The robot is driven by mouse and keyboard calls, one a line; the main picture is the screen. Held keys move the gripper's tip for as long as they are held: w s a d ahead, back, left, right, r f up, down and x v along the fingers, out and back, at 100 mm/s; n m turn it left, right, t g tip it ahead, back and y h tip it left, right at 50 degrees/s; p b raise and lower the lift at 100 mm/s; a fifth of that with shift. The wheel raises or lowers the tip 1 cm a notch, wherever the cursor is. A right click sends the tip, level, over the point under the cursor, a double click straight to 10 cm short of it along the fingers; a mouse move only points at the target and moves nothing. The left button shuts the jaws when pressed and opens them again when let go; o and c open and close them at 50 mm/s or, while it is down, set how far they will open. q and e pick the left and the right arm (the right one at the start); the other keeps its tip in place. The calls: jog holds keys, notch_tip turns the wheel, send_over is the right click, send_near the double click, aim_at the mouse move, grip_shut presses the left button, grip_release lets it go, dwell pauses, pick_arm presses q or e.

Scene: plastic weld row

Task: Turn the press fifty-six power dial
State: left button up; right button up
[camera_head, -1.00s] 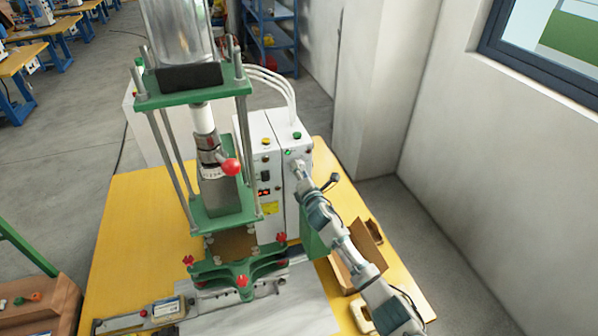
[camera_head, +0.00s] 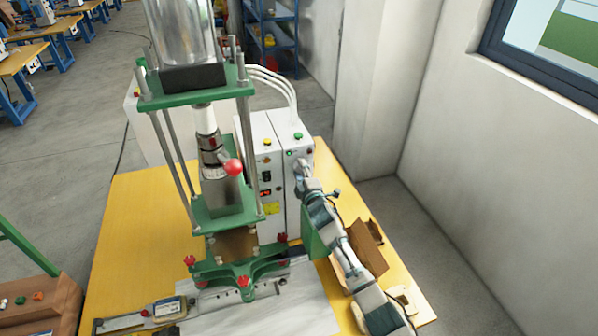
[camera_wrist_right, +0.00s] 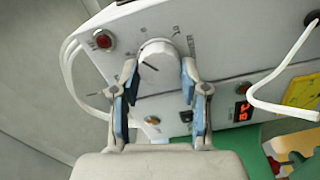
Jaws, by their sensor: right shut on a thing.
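The press power dial (camera_wrist_right: 157,53) is a round white knob with a dark pointer line, on the white control box's face, with printed scale marks around it. My right gripper (camera_wrist_right: 160,69) has its two blue-padded fingertips on opposite sides of the dial and is shut on it. In the head view my right gripper (camera_head: 302,167) reaches the front of the right-hand white control box (camera_head: 291,133) and hides most of the dial. My left gripper is not in view.
The green press (camera_head: 222,212) with a red-knobbed lever (camera_head: 233,168) stands left of the box. An open cardboard box (camera_head: 366,248) lies right of my forearm on the yellow table (camera_head: 130,220). A white cable (camera_wrist_right: 262,105) crosses the wrist view's right side.

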jog(key=shift+d+f+m, duration=0.2)
jog(key=shift+f+m, duration=0.3)
jog(key=shift+f, duration=0.05)
jog(key=o, duration=1.1)
jog(key=shift+d, duration=0.1)
jog(key=shift+r, duration=0.3)
jog(key=v, duration=1.2)
jog(key=shift+d+f, duration=0.1)
jog(key=shift+d, duration=0.05)
jog(key=shift+w, duration=0.1)
